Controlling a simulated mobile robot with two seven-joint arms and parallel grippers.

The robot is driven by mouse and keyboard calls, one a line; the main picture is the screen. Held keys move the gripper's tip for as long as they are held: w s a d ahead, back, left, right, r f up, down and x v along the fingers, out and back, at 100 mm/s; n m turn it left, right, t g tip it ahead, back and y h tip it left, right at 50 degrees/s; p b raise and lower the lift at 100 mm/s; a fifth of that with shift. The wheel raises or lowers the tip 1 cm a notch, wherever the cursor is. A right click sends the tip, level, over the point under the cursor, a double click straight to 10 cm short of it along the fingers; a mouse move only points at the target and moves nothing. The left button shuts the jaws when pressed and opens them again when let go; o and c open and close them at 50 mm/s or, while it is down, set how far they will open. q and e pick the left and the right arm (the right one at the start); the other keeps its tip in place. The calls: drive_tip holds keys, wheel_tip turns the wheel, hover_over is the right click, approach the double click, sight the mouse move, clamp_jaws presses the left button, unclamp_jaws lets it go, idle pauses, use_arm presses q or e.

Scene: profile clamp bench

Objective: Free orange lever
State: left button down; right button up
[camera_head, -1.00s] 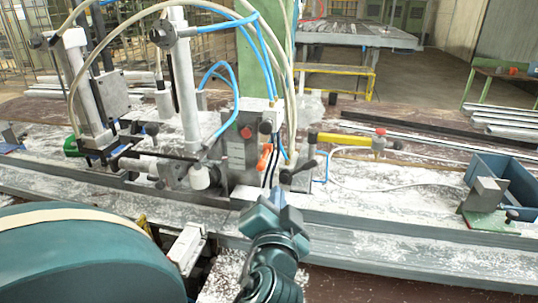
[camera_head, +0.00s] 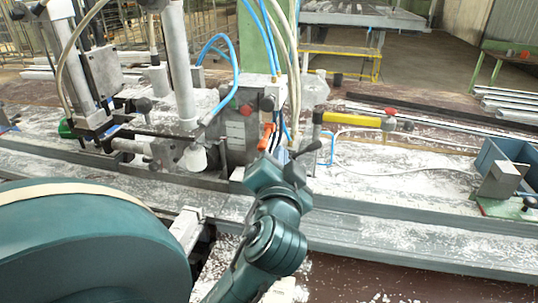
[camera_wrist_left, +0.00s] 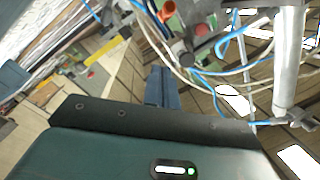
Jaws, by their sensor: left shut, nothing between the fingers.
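The orange lever (camera_head: 266,136) stands on the front of the grey clamp block (camera_head: 236,137), below a red knob (camera_head: 246,110). My left gripper (camera_head: 281,158) is in front of the block, just below and right of the lever in the head view. Its fingers are shut with nothing between them; they also show in the left wrist view (camera_wrist_left: 161,86). The gripper partly hides the block's lower right side, and I cannot tell whether it touches the lever. My right gripper is not in view.
Blue hoses (camera_head: 232,66) and pale cables hang close around the block. A black-handled lever (camera_head: 307,150) sits right beside the gripper. The bench rail (camera_head: 400,225) runs along the front.

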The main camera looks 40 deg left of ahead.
sight(266, 136)
use_arm(q)
drive_tip(key=w+a+f+p, duration=0.1)
drive_tip(key=w+a+f, duration=0.2)
drive_tip(key=w+a, duration=0.2)
drive_tip(key=shift+a, duration=1.25)
drive_tip(key=shift+a+f, duration=0.1)
